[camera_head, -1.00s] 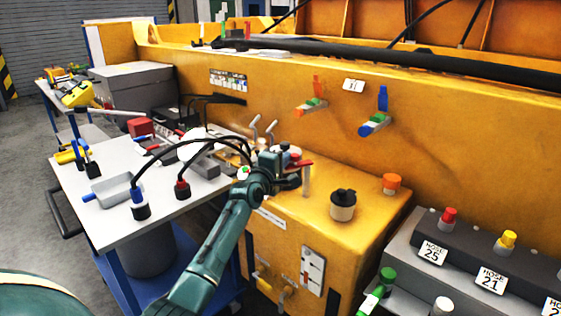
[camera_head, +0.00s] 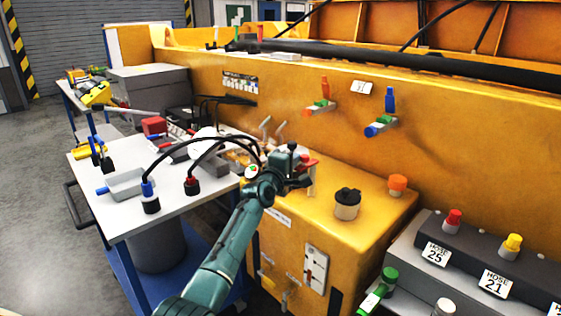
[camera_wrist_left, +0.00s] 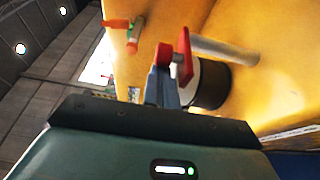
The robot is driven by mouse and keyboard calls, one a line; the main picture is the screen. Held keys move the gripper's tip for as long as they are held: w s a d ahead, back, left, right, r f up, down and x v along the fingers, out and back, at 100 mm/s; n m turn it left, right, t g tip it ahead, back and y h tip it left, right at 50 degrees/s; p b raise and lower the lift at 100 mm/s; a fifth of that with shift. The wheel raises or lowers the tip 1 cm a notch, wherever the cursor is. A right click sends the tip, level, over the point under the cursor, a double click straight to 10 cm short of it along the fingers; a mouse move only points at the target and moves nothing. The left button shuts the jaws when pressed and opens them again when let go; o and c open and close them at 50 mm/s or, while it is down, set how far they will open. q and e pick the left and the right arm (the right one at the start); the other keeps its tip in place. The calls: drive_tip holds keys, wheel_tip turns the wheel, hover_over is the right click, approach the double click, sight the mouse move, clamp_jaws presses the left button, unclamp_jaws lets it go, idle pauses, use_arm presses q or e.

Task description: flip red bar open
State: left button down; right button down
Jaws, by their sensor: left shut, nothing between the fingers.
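A short red bar (camera_head: 309,162) sits on top of a pale grey post (camera_head: 311,181) on the yellow cabinet. In the left wrist view the red bar (camera_wrist_left: 185,52) stands close beside my fingertips, with a grey cylinder running from it to the right. My left gripper (camera_head: 294,166) is at the bar's left side, partly covering it. In the wrist view its fingers (camera_wrist_left: 162,82) are closed together with nothing between them. I cannot tell whether they touch the bar. My right gripper is out of view.
A black-capped pot (camera_head: 347,204) and an orange cap (camera_head: 397,184) stand on the yellow cabinet (camera_head: 333,233). Orange and blue levers (camera_head: 390,98) are on the wall behind. A white cart (camera_head: 125,214) with black hoses is at left.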

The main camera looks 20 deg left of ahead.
use_arm(q)
drive_tip(key=shift+s+d, duration=0.1)
drive_tip(key=shift+d, duration=0.2)
drive_tip(key=shift+s+d+f, duration=0.1)
drive_tip(key=shift+d+f, duration=0.05)
drive_tip(key=shift+d, duration=0.1)
idle(0.4)
